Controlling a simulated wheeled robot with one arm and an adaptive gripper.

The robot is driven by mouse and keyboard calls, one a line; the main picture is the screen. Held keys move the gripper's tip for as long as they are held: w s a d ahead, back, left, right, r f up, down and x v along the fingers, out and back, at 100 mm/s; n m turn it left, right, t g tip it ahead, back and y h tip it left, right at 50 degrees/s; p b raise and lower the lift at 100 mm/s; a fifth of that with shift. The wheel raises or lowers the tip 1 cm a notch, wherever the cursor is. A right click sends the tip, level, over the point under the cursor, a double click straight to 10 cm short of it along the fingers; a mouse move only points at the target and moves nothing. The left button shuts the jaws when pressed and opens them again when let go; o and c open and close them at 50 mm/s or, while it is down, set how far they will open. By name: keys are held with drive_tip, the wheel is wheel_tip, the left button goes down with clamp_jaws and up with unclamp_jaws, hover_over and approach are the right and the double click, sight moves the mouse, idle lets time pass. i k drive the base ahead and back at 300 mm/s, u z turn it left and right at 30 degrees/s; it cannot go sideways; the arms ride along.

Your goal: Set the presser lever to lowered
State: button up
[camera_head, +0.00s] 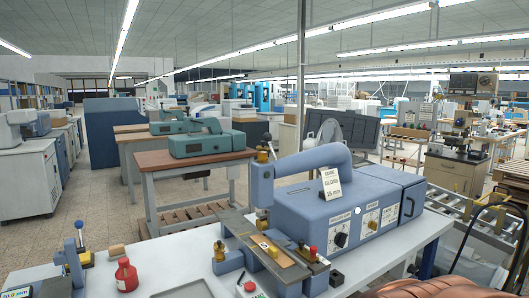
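A blue foil stamping machine (340,195) stands on the white-topped bench, with an arched arm reaching left to an upright head (262,185). A metal bed with a brown strip (266,243) lies below the head. A separate small blue device (75,262) at the left has an upright rod with a blue ball (80,225). No lever is labelled readably. My gripper is not in view.
A red bottle (126,276) and a small brown block (117,250) stand on the bench's left part (165,262). A red button box (249,287) is at the front. An orange ribbed object (430,288) and a black hose fill the lower right.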

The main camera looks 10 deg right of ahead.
sight(267, 137)
drive_tip(key=u, duration=0.55)
drive_tip(key=k, duration=0.65)
drive_tip(key=u, duration=0.85)
drive_tip(key=i, duration=1.35)
drive_tip(key=z, duration=0.25)
